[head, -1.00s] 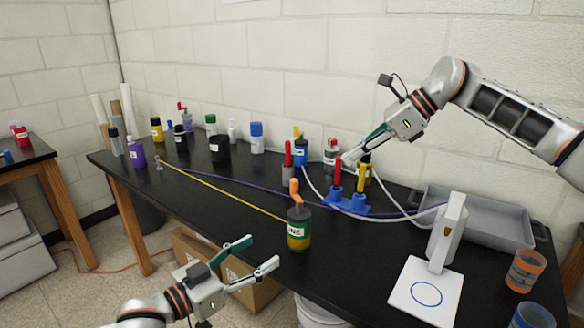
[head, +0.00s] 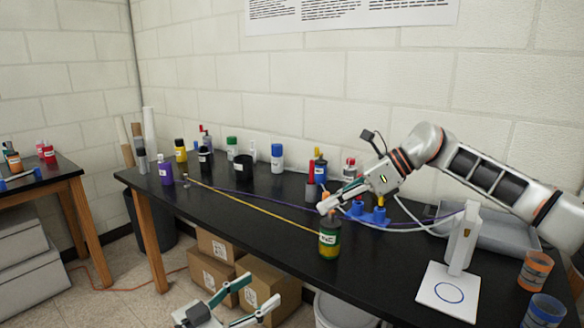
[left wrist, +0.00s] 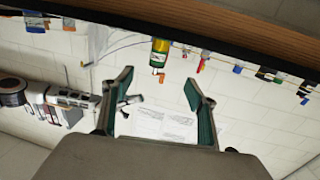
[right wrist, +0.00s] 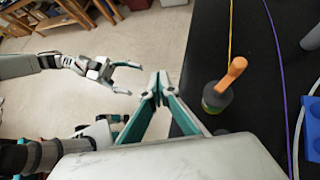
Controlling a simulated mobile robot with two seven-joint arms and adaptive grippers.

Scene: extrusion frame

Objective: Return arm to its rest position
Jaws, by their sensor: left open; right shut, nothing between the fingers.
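My left gripper (head: 258,293) is open and empty, low in front of the table's front edge, with its fingers apart in the left wrist view (left wrist: 158,95). My right gripper (head: 325,206) is shut and empty over the table; in the head view it overlaps the top of the green and yellow bottle (head: 329,242). In the right wrist view its fingertips (right wrist: 160,88) meet beside the bottle's orange handle (right wrist: 231,75), apart from it. My left gripper also shows there (right wrist: 125,79), left of the right fingers.
The black table (head: 255,221) carries several bottles along its back, a blue holder (head: 377,217), a grey tray (head: 497,236) and a white stand (head: 462,240). Orange (head: 535,270) and blue (head: 541,311) cups stand at its right. Cardboard boxes (head: 268,288) sit below the front edge.

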